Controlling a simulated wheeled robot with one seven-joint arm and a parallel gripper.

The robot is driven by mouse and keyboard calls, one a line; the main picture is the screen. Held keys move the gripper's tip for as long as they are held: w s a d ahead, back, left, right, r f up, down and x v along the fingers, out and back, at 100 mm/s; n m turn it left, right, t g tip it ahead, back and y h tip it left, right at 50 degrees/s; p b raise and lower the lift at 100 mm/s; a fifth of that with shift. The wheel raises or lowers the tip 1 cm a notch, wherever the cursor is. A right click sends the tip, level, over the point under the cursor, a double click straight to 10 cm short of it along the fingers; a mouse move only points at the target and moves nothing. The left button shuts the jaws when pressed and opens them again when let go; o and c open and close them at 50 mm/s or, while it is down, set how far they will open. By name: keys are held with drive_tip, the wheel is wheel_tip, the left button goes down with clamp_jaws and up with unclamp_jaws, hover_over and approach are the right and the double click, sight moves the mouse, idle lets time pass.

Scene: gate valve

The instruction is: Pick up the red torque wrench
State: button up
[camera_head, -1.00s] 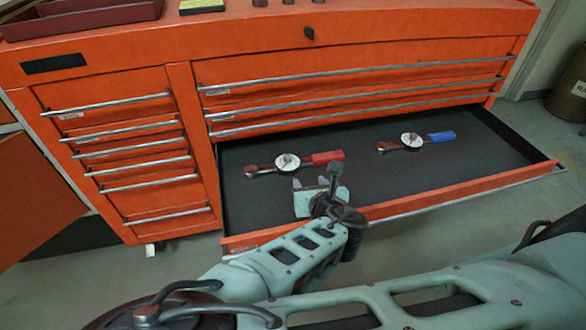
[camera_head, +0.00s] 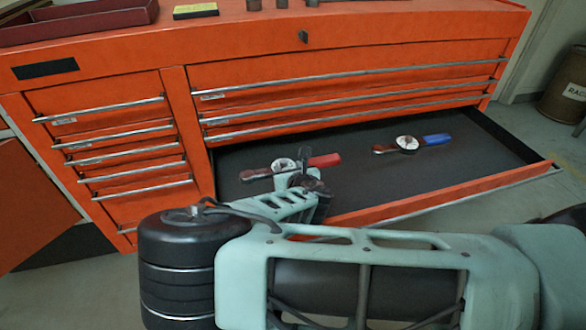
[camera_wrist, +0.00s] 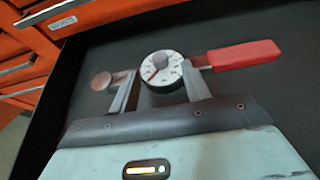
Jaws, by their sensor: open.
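The red torque wrench (camera_head: 325,160) lies in the open bottom drawer, its red handle to the right and its round dial toward the left. In the wrist view the red handle (camera_wrist: 244,55) points right and the white dial sits between the fingers. My gripper (camera_wrist: 160,85) is open, with one finger on each side of the dial. The wrench head shows at the left, by the left finger. In the head view my gripper (camera_head: 299,178) is at the wrench and my arm hides part of it. I cannot tell whether the fingers touch it.
A blue-handled torque wrench (camera_head: 408,143) lies further right in the same drawer. The drawer's orange front edge (camera_head: 440,190) runs below my gripper. Closed drawers with metal handles (camera_head: 340,119) stand just behind. The drawer floor between the wrenches is clear.

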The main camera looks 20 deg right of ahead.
sight(284, 162)
drive_tip(key=x, duration=0.4)
drive_tip(key=shift+w+f, duration=0.1)
drive_tip(key=shift+f, duration=0.05)
clamp_jaws()
idle(1.3)
